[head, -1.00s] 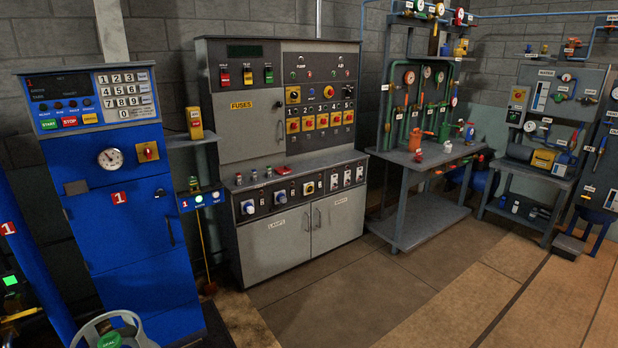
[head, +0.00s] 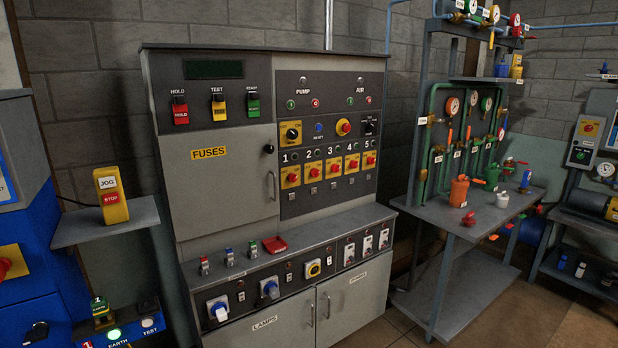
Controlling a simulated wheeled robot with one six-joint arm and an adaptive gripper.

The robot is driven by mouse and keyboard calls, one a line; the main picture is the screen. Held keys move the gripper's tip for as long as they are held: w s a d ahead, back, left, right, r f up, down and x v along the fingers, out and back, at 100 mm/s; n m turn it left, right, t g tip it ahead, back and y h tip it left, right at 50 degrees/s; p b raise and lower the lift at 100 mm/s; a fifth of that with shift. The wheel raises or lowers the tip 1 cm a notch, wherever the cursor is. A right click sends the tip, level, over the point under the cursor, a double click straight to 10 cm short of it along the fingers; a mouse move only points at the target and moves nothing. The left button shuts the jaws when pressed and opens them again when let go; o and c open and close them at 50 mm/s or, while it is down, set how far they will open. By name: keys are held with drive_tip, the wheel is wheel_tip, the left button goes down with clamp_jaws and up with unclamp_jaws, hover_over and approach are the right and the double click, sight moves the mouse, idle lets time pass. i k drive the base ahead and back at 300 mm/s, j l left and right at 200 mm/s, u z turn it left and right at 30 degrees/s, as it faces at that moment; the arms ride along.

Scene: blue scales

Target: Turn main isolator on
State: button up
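The grey control cabinet (head: 163,160) stands in the middle of the head view. On its dark upper panel, a black rotary switch on a yellow plate (head: 291,133) sits at the upper left, above the numbered row. I cannot read a label that names it the main isolator. Below it is a row of several red rotary switches on yellow plates (head: 321,171), numbered 1 to 5. A red round button on yellow (head: 343,127) is to its right. Another yellow-plated rotary switch (head: 313,268) is on the lower front strip. My gripper is not in view.
A shelf (head: 105,222) with a yellow JOG/STOP box (head: 111,196) is left of the cabinet, beside a blue machine (head: 40,255). A ledge (head: 300,237) with small switches juts below the upper panel. A pipe bench (head: 455,222) stands right. Some floor shows at lower right.

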sight(292, 133)
drive_tip(key=i+l, duration=0.1)
drive_tip(key=i, duration=2.4)
drive_tip(key=j+u, duration=0.05)
drive_tip(key=j, duration=0.05)
